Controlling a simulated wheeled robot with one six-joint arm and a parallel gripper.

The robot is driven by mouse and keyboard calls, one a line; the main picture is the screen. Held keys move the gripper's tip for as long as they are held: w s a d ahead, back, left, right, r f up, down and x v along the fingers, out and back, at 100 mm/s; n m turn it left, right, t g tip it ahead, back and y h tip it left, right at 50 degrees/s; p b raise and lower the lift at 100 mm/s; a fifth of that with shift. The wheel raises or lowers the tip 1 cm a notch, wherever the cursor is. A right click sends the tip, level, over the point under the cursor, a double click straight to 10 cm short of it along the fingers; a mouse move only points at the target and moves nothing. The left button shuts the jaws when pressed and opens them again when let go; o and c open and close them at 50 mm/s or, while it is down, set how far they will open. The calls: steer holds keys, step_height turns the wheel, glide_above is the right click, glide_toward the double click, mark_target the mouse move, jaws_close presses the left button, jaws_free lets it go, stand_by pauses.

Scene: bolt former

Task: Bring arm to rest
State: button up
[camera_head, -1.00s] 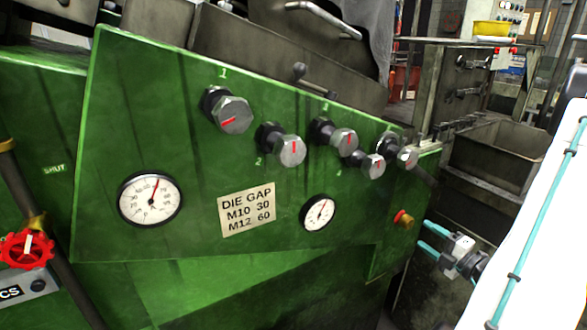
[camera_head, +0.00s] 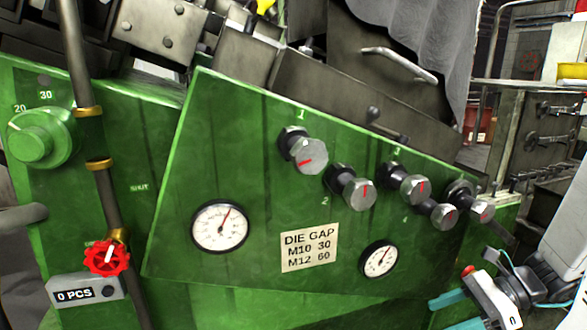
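My gripper (camera_head: 440,311) is at the lower right in the head view, in front of the lower right part of the green panel (camera_head: 250,130). Its two teal fingers point left and are apart, with nothing seen between them. The lower finger is partly cut off by the picture's bottom edge. My white arm comes in from the right edge. A red button (camera_head: 467,270) shows just above the gripper and is partly hidden by it.
The panel carries several grey knobs with red marks, two dials (camera_head: 220,227) and a "DIE GAP" label (camera_head: 310,247). At left are a red valve wheel (camera_head: 106,258), a "0 PCS" counter (camera_head: 87,292), an upright pipe (camera_head: 84,130) and a green dial knob (camera_head: 40,137).

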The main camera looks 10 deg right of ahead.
steer(key=s+a+r+n+g+h, duration=0.1)
steer(key=s+a+r+n+h, duration=0.3)
steer(key=n, duration=0.7)
steer(key=s+a+r+n+g+h, duration=0.1)
steer(key=s+a+r+n+h, duration=0.2)
steer(key=a+r+n+h, duration=0.4)
step_height(320, 180, up, 4)
steer(key=a+n, duration=0.2)
steer(key=n, duration=0.2)
steer(key=shift+s+f+n+h, duration=0.25)
steer(key=shift+s+n+h, duration=0.05)
steer(key=shift+s+n, duration=0.1)
